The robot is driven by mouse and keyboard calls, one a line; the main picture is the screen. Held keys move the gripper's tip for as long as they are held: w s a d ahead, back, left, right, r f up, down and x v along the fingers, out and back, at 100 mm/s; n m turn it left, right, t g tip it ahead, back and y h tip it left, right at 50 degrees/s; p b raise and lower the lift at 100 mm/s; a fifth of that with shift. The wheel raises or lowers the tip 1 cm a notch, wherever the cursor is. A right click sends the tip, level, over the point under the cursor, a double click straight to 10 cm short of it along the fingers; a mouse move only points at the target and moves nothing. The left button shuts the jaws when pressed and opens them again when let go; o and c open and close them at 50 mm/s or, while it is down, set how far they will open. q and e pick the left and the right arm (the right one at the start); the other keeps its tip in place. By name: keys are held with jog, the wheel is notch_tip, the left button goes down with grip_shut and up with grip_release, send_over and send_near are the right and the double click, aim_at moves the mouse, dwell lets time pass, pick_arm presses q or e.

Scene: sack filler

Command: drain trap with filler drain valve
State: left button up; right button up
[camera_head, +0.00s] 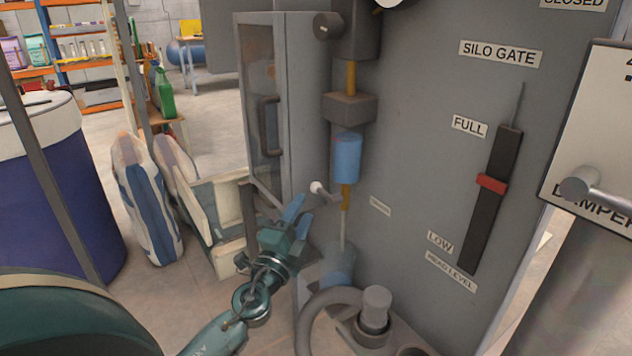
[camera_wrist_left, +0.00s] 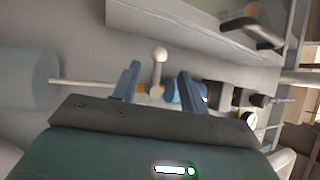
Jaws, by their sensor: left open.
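The filler drain valve is a small brass body (camera_head: 345,196) under the blue trap bowl (camera_head: 347,158) on the grey panel. Its lever ends in a white ball knob (camera_head: 317,187), pointing left. My left gripper (camera_head: 299,215) is open, its blue fingers just below and left of the knob. In the left wrist view the knob (camera_wrist_left: 159,54) shows between the two open fingertips (camera_wrist_left: 159,75); I cannot tell whether they touch the lever. A thin pale line, tube or stream, runs from the valve down to a translucent bluish container (camera_head: 338,262). My right gripper is out of view.
A grey cabinet door with a handle (camera_head: 268,125) stands behind the gripper. A curved grey hose (camera_head: 325,298) lies below. The level slider (camera_head: 491,184) and damper lever (camera_head: 590,187) are at right. Sacks (camera_head: 148,205) and a blue drum (camera_head: 65,180) stand left.

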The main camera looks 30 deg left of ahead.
aim_at(314, 191)
pick_arm(q)
jog(key=p+x, duration=0.1)
jog(key=x, duration=0.7)
jog(key=shift+w, duration=0.1)
grip_shut()
dwell(0.4)
